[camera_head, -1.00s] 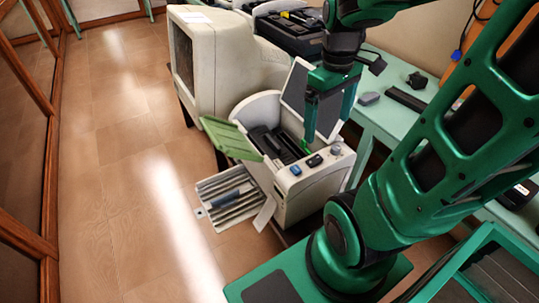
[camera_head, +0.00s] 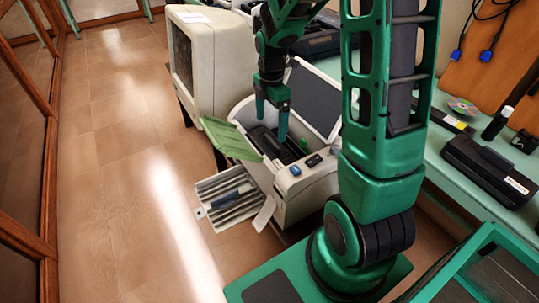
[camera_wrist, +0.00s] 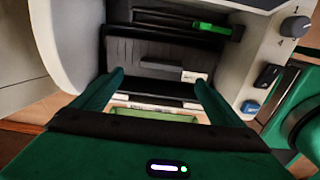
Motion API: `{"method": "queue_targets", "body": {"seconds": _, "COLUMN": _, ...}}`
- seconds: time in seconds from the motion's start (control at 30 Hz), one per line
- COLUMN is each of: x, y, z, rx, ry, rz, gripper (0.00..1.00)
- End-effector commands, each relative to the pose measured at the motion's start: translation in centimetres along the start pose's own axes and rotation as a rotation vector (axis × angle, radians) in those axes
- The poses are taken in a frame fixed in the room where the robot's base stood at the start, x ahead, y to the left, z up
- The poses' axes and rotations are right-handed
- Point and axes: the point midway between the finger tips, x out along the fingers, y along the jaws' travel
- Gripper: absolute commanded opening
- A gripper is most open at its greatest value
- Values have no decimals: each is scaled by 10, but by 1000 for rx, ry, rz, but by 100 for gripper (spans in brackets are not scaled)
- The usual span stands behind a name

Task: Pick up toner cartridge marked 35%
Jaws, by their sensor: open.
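My gripper (camera_head: 271,118) is open and empty, pointing down over the opened printer (camera_head: 300,192). In the wrist view my gripper (camera_wrist: 158,80) has its two green fingers apart, above the printer's inner bay. A dark cartridge-like unit (camera_wrist: 150,53) lies in that bay, ahead of the fingertips, with a small white label too small to read. In the head view, my fingers partly hide the dark inside of the printer. Another black cartridge (camera_head: 487,170) with a white label lies on the green table at the right; its marking is not readable.
The printer's green flap (camera_head: 230,138) stands open, and its paper tray (camera_head: 228,193) sticks out at the front. A beige monitor (camera_head: 212,65) stands behind. A disc (camera_head: 462,106) and a black cylinder (camera_head: 497,123) lie on the green table (camera_head: 440,155). The floor at left is clear.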

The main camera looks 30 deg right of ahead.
Motion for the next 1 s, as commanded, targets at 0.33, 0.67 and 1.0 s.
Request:
{"method": "queue_targets", "body": {"seconds": 0.33, "x": 29, "y": -2, "z": 2, "rx": 2, "ry": 1, "rz": -4, "gripper": 92}}
{"method": "queue_targets", "body": {"seconds": 0.67, "x": 66, "y": -2, "z": 4, "rx": 2, "ry": 0, "rz": -2, "gripper": 92}}
{"method": "queue_targets", "body": {"seconds": 1.0, "x": 67, "y": -2, "z": 4, "rx": 2, "ry": -1, "rz": -1, "gripper": 71}}
